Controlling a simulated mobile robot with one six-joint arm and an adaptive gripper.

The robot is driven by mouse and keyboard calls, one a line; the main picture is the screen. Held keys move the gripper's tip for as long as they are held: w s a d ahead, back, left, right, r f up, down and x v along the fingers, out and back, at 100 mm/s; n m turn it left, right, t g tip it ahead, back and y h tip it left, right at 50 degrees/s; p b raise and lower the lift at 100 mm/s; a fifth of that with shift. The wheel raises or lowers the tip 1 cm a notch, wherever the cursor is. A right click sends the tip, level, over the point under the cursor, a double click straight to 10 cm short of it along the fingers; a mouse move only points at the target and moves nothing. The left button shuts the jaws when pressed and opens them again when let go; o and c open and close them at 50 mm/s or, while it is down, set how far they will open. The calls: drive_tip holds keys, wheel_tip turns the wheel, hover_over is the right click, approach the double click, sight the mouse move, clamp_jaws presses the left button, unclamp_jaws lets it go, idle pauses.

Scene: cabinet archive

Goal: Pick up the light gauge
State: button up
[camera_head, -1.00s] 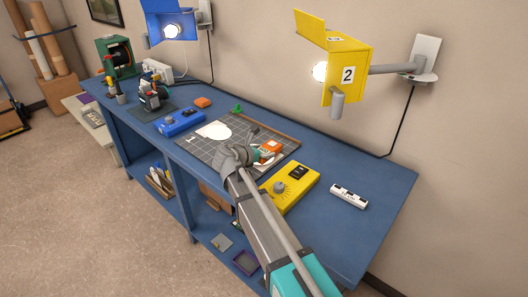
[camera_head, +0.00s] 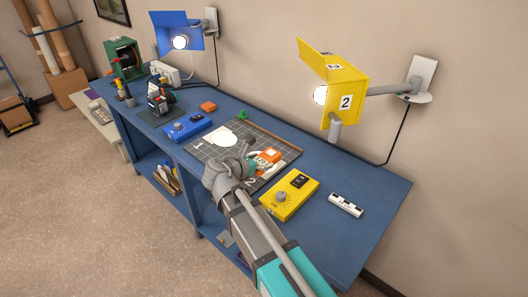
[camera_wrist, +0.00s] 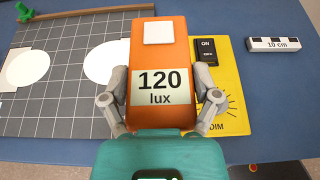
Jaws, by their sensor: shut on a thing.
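The light gauge is an orange block with a white square on top and a display reading "120 lux"; it fills the middle of the wrist view (camera_wrist: 160,55). My gripper (camera_wrist: 164,98) is shut on it, one grey finger against each side. In the head view the gauge (camera_head: 268,155) shows as a small orange shape at the end of my gripper (camera_head: 258,165), over the right part of the grey gridded mat (camera_head: 215,150). My gripper hides part of it. I cannot tell exactly how high it is above the mat.
A yellow dimmer box (camera_head: 290,195) lies right of the mat, with a scale bar (camera_head: 346,205) beyond it. A blue box (camera_head: 187,127) and an orange block (camera_head: 208,106) lie farther left. A yellow lamp (camera_head: 345,90) and a blue lamp (camera_head: 180,35) overhang the blue bench (camera_head: 375,200).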

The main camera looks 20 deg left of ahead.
drive_tip(key=shift+s+d+r+p, duration=0.1)
drive_tip(key=shift+s+r+p, duration=0.15)
drive_tip(key=shift+s, duration=0.35)
drive_tip(key=shift+s+d+r+p, duration=0.1)
drive_tip(key=shift+s+r, duration=0.15)
drive_tip(key=shift+s, duration=0.35)
